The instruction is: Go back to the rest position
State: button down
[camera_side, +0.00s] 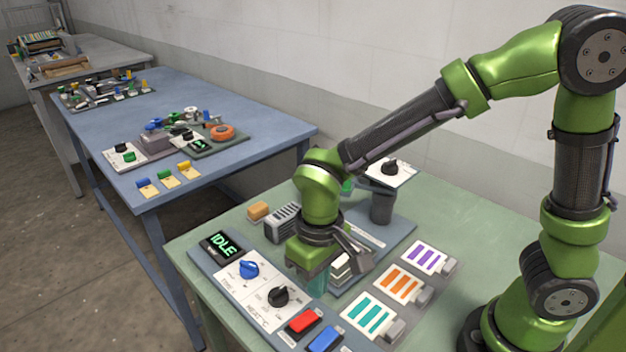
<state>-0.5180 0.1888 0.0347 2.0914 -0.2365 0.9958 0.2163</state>
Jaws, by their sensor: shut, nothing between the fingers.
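My gripper (318,280) is low over the green table (460,240), pointing down between the control panel and the striped cards. Its fingers are mostly hidden by its own body. The control panel (262,298) carries a display (221,243) reading IDLE, a blue knob (249,269), a black knob (279,296), a red button (304,321) and a blue button (325,339).
Cards with purple (428,257), orange (400,285) and teal (369,315) stripes lie right of my gripper. A blue table (220,105) with other devices is at left.

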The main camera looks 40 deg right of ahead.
jog(key=s+d+r+m+t, duration=0.2)
jog(key=d+r+t, duration=0.1)
jog(key=d+r, duration=0.4)
jog(key=s+d+r+m+t+y, duration=0.1)
jog(key=s+d+r+m+t, duration=0.1)
jog(key=d+r, duration=0.5)
jog(key=shift+s+d+m+t+y, duration=0.3)
jog(key=shift+s+d+t, duration=0.25)
jog(key=shift+t, duration=0.65)
jog(key=c, duration=1.8)
grip_release()
